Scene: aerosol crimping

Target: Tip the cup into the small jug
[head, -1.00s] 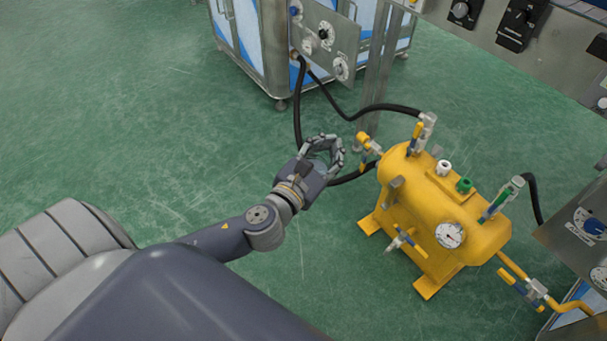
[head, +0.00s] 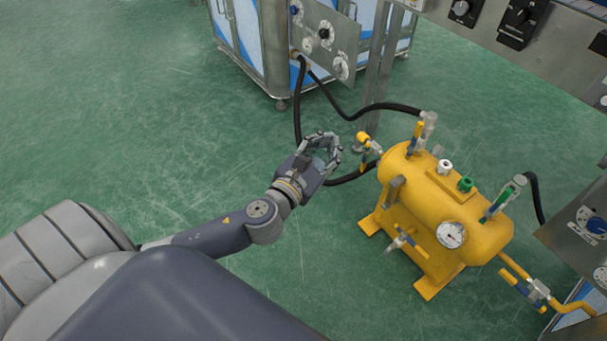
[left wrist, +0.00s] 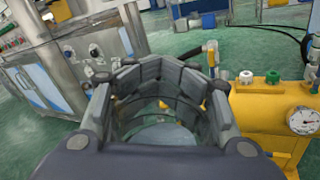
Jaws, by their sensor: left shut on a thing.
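My left gripper (head: 326,152) is held out over the green floor, left of the yellow tank, with its fingers curled into a ring. In the left wrist view the fingers (left wrist: 163,98) close around a see-through, cup-like thing (left wrist: 165,135). Its outline is faint, and the fingers hide much of it. I cannot tell what is inside it. The small jug is not recognisable in either view. My right gripper is not in view.
A yellow tank (head: 424,205) with a gauge (head: 451,234), valves and black hoses stands right of my left gripper. A steel cabinet (head: 262,50) with a dial panel is at the back. Grey control panels edge the right side. The floor (head: 120,110) at left is clear.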

